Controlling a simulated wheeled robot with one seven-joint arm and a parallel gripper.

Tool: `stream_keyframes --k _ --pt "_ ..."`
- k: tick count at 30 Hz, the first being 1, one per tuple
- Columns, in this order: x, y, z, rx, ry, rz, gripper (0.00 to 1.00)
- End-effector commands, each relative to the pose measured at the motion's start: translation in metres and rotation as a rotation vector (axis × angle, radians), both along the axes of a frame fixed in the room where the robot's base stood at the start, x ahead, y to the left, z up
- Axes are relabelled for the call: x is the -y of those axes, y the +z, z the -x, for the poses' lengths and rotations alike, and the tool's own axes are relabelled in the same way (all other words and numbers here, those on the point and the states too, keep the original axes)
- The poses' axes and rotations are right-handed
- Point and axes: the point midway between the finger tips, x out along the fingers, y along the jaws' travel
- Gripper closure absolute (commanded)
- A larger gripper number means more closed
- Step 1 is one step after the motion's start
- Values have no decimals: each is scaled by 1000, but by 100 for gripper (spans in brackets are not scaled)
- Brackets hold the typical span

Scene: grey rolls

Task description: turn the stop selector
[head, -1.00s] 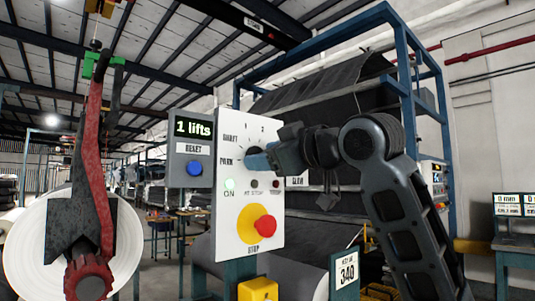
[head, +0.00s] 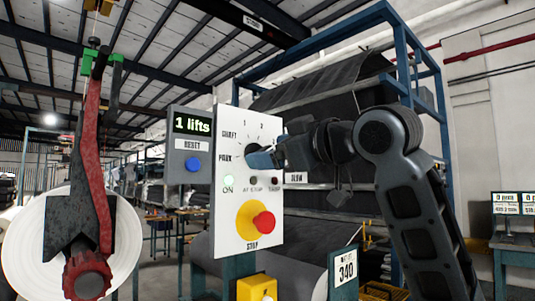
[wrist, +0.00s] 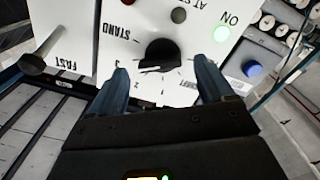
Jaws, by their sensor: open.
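The stop selector is a black knob (wrist: 160,53) on a white control panel (head: 228,225), ringed by printed marks. In the head view the panel reads 1 and 2 above the knob and PARK to its left, and my gripper partly covers the knob. My gripper (wrist: 160,68) is open in the wrist view, with one blue-grey finger on each side of the knob and a visible gap to it. In the head view the gripper (head: 262,158) comes at the knob from the right. Whether the fingertips touch the panel cannot be told.
Below the selector is a red stop button (head: 264,222) on a yellow disc. A grey box (head: 178,152) with a "1 lifts" display and blue button adjoins the panel's left. The wrist view shows a dark lever (wrist: 34,64) by the word FAST.

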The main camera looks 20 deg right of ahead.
Motion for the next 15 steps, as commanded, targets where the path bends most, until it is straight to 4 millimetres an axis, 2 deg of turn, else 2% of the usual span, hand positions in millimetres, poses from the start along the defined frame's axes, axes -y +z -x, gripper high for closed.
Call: stream_keyframes --k 3,7,15 --pt "8 -1 20 3 -2 0 19" --pt "13 -1 38 3 -2 0 19" --pt "18 0 52 0 -2 0 19"
